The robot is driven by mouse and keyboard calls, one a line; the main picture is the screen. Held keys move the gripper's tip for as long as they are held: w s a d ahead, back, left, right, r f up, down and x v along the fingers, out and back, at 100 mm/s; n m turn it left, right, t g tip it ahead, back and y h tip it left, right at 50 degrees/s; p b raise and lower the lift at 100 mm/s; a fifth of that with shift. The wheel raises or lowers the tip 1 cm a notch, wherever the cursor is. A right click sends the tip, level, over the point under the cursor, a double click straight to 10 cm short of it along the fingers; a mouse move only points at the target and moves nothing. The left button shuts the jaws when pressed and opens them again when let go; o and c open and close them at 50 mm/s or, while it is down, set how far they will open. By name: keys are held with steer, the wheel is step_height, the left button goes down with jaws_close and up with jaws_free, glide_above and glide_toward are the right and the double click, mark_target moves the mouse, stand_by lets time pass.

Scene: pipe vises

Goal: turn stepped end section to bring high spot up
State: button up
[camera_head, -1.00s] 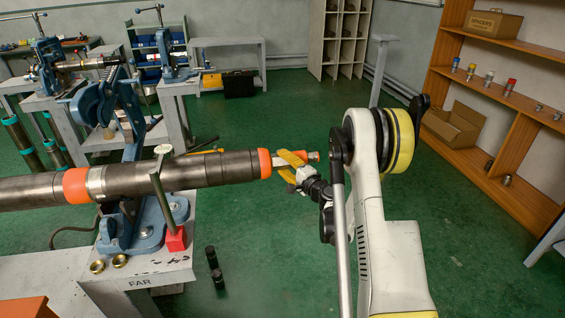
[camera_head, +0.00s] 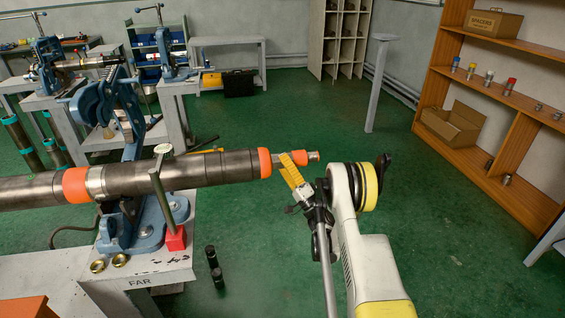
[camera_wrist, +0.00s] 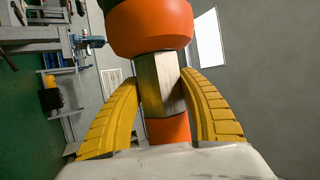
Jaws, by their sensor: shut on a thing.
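A long dark steel pipe (camera_head: 210,170) with orange bands lies across the blue pipe vise (camera_head: 135,225). In the wrist view, the two yellow fingers (camera_wrist: 160,108) sit on either side of the flat-sided metal section (camera_wrist: 160,83), just below the orange collar (camera_wrist: 150,28). I cannot tell where any high spot is.
A bench marked FAR (camera_head: 150,278) carries the vise, a red block (camera_head: 175,238) and two brass rings (camera_head: 108,263). Dark cylinders (camera_head: 214,268) stand on the floor. A wooden shelf (camera_head: 500,100) is at right.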

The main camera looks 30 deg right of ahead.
stand_by(0.5)
steer(key=o, duration=1.1)
steer(key=shift+o, duration=0.2)
